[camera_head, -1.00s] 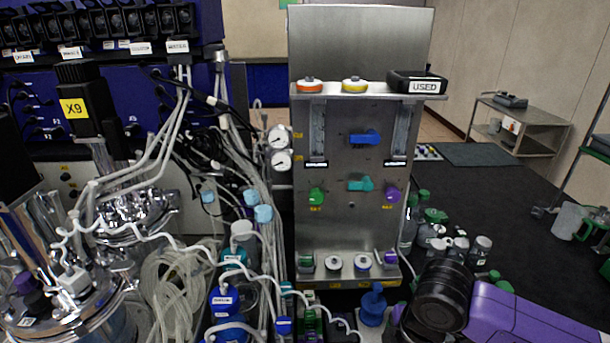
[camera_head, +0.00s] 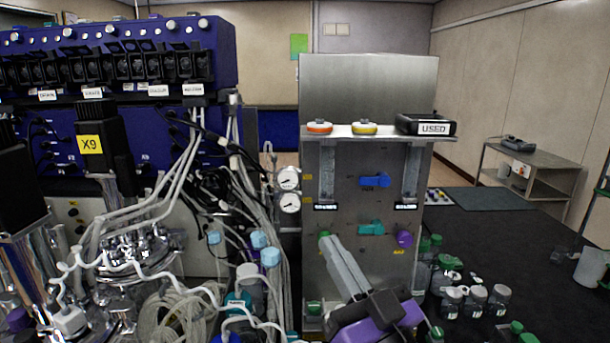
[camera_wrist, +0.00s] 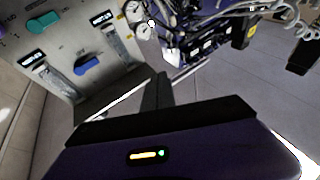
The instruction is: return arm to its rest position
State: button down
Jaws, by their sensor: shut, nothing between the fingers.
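My gripper (camera_head: 334,246) reaches up from the bottom of the head view, in front of the lower part of the steel valve panel (camera_head: 345,180). Its two pale fingers lie together, with nothing between them. The fingertips overlap the green knob (camera_head: 323,235) in the picture; I cannot tell whether they touch it. In the wrist view the closed dark fingers (camera_wrist: 160,78) point toward the panel's top ledge (camera_wrist: 112,95). The blue knob (camera_wrist: 86,66) and teal knob (camera_wrist: 43,22) also show there.
Bioreactor vessels and looped tubing (camera_head: 165,305) crowd the left. Two gauges (camera_head: 289,190) sit at the panel's left edge. A black box marked USED (camera_head: 425,125) rests on the ledge. Several capped bottles (camera_head: 476,300) stand at right. A metal cart (camera_head: 520,165) stands farther back.

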jog(key=s+d+f+m+h+b, duration=0.2)
jog(key=s+d+f+m+h, duration=0.8)
jog(key=s+d+f+h, duration=0.3)
jog(key=s+d+f+n+g+y+b, duration=0.1)
jog(key=s+f+n+g, duration=0.1)
jog(key=s+f, duration=0.6)
jog(key=s+d+f+n+g+y+b, duration=0.1)
jog(key=s+f+n+g+y, duration=0.1)
jog(key=s+f, duration=0.7)
jog(key=s+n+g, duration=0.1)
jog(key=s, duration=0.6)
jog(key=shift+s+d+f+n+y+b, duration=0.2)
jog(key=shift+s+d+n+y+b, duration=0.1)
jog(key=shift+s+d+n, duration=0.1)
